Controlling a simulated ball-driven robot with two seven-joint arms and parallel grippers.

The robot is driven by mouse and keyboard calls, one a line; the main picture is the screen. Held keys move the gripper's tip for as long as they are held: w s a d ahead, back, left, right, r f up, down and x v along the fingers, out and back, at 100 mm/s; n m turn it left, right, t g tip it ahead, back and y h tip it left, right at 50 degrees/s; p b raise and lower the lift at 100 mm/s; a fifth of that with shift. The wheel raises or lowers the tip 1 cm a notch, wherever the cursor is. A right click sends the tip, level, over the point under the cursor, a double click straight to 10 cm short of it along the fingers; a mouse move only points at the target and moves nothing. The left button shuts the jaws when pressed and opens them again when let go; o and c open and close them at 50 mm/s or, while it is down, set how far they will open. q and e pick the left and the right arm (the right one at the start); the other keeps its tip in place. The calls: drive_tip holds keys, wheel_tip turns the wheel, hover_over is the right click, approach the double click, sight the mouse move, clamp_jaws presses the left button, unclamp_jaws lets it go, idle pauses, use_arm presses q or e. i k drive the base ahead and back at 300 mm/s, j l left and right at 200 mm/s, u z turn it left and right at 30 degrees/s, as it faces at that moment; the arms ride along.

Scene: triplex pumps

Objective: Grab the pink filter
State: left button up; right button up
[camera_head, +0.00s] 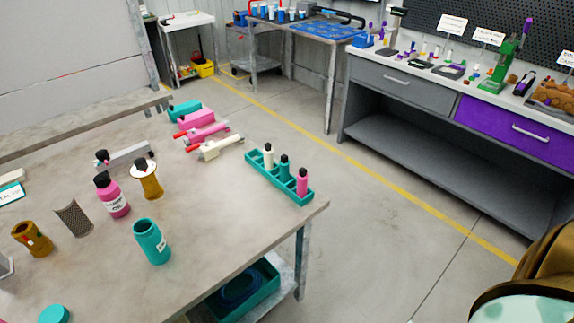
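A small pink cylinder with a dark top (302,183) stands upright in the near right end of a teal rack (258,175) at the table's right side. It is the likeliest pink filter, but I cannot tell for sure at this size. A teal cylinder (284,168) and a cream one (268,156) stand beside it in the same rack. A larger pink bottle (111,195) with a dark cap and a label reading OIL stands at the left of the table. Neither of my grippers shows in the head view.
The grey table (215,240) also holds a teal canister (151,241), a brown cylinder (32,238), a mesh tube (73,218), a gold spool-like part (148,180), and pink (203,131) and cream (218,147) pump-like parts. Open floor lies right of it, before a workbench (450,150).

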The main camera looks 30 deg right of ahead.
sight(303, 177)
drive_tip(key=z, duration=1.05)
